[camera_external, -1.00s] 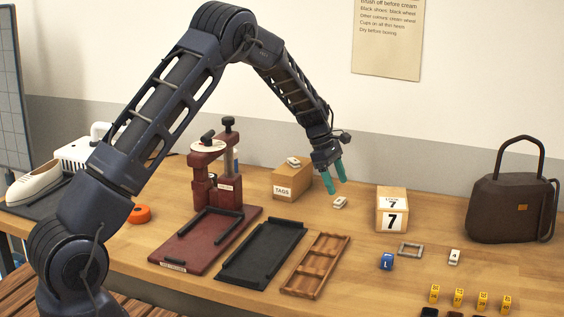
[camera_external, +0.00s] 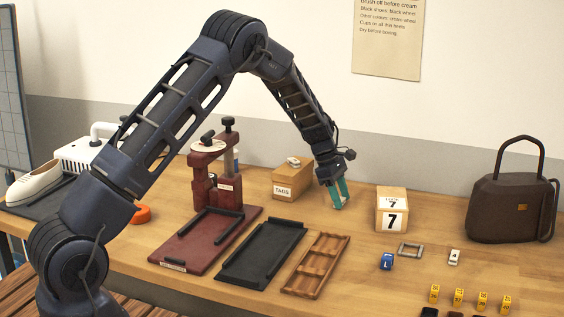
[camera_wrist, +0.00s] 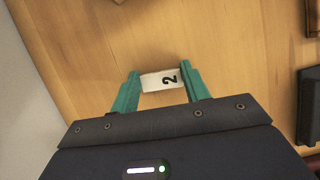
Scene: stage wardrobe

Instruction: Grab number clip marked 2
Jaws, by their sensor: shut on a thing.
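The white number clip marked 2 (camera_wrist: 163,79) lies between the two green fingers of my gripper (camera_wrist: 162,88) in the wrist view, with its black 2 facing the camera. The fingers press on its two ends. In the external view my gripper (camera_external: 338,195) points down at the table, right of the TAGS box, and the clip is mostly hidden by the fingers. It is at or very near the table top; I cannot tell whether it still touches.
The TAGS box (camera_external: 292,181) with a white clip (camera_external: 293,161) on top stands left of my gripper. The number 7 block (camera_external: 392,209) stands to the right. A brown bag (camera_external: 511,208) stands far right.

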